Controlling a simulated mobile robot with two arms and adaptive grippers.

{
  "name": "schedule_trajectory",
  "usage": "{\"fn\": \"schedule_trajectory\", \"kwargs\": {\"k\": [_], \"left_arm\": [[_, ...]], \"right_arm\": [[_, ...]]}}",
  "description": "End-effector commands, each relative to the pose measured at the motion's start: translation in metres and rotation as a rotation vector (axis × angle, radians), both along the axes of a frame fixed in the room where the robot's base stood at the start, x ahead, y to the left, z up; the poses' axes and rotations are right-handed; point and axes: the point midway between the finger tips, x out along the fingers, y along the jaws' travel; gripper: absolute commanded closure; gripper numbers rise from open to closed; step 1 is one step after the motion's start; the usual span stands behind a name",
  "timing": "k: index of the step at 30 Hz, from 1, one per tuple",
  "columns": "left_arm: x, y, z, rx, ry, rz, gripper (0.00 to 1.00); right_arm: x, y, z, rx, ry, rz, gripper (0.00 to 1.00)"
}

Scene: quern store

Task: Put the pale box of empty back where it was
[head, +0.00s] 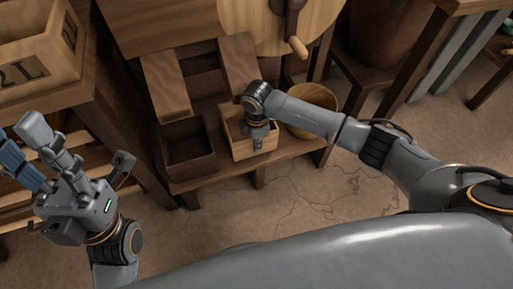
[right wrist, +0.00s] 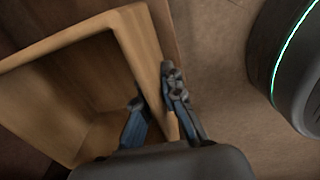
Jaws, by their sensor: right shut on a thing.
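The pale box (head: 239,147) is at the low wooden shelf below the quern, between a dark box and a round tub. Whether its base touches the shelf is hard to tell. My right gripper (head: 259,143) reaches down at it. In the right wrist view, the right gripper (right wrist: 156,118) is shut on one wall of the pale box (right wrist: 140,45), one finger inside and one outside. The visible inside looks empty. My left gripper (head: 24,146) is open, with nothing between its fingers, at the left by the slatted wooden rack.
A dark box (head: 188,152) is close on the left of the pale box, and a round tub (head: 314,108) close on the right. Two sloping wooden chutes (head: 166,86) are above. A lettered crate (head: 42,62) stands upper left. The floor in front is clear.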

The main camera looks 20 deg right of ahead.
Motion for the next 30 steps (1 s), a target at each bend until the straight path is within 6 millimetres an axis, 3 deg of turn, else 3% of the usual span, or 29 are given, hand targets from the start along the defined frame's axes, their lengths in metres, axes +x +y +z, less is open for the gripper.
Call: {"fn": "schedule_trajectory", "kwargs": {"k": [1, 3, 14, 18, 30], "left_arm": [[0.0003, 0.0000, -0.0087, 0.000, 0.001, 0.000, 0.60], [0.0004, 0.0000, -0.0113, 0.001, 0.002, 0.000, 0.60], [0.0006, -0.0001, -0.0095, 0.001, 0.004, 0.001, 0.60], [0.0006, -0.0002, -0.0097, 0.001, 0.004, 0.000, 0.60], [0.0009, -0.0003, -0.0075, 0.002, 0.005, 0.000, 0.60]], "right_arm": [[-0.0012, 0.0002, -0.0138, 0.000, 0.002, 0.000, 1.00], [-0.0011, 0.0004, -0.0204, 0.000, 0.002, 0.000, 1.00], [-0.0009, 0.0001, -0.0219, 0.000, 0.001, 0.000, 1.00], [-0.0016, -0.0004, -0.0233, -0.001, 0.003, -0.001, 0.70], [-0.0014, -0.0004, -0.0161, -0.001, 0.002, 0.000, 0.70]]}}
